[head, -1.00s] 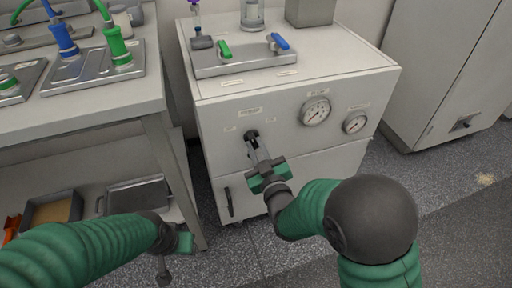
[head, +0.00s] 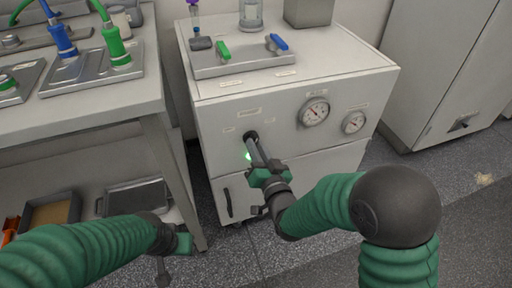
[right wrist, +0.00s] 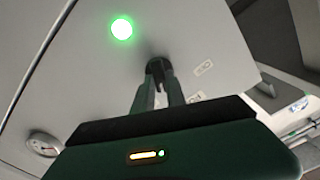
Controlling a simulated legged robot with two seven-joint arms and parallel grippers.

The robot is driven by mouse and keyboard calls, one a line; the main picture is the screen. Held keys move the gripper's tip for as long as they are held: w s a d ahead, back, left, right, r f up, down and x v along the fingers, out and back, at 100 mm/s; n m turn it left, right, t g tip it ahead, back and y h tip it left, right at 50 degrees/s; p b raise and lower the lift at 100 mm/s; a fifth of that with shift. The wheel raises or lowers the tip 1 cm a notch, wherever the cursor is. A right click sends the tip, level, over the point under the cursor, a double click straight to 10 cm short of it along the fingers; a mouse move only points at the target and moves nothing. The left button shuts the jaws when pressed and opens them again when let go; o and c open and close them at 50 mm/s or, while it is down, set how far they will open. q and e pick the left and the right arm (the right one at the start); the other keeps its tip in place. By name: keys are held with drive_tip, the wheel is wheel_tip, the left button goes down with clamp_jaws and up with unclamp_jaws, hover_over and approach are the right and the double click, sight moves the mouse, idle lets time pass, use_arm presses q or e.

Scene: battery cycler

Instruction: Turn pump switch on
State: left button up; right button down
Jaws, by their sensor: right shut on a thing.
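The pump switch is a dark round knob (head: 250,136) on the front of the white cabinet (head: 225,105). My right gripper (head: 254,145) reaches it from the front, with its fingers shut on the knob. In the right wrist view the dark knob (right wrist: 158,66) sits between the two fingertips (right wrist: 160,80). A green light (right wrist: 122,28) glows on the panel close to the knob, and it also shows in the head view (head: 248,155). The fingers partly hide the knob. My left gripper (head: 180,245) is at the lower left, away from the switch; its fingers do not show clearly.
Two gauges (head: 314,112) (head: 354,122) sit right of the switch. A tray with a green and a blue valve handle (head: 240,62) lies on the cabinet top. A bench (head: 100,100) stands at left, with a shelf below. Another cabinet (head: 430,70) stands at right.

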drive_tip(key=shift+d+m, duration=0.1)
drive_tip(key=shift+m, duration=0.2)
drive_tip(key=c, duration=1.4)
unclamp_jaws()
drive_tip(key=shift+o, duration=0.2)
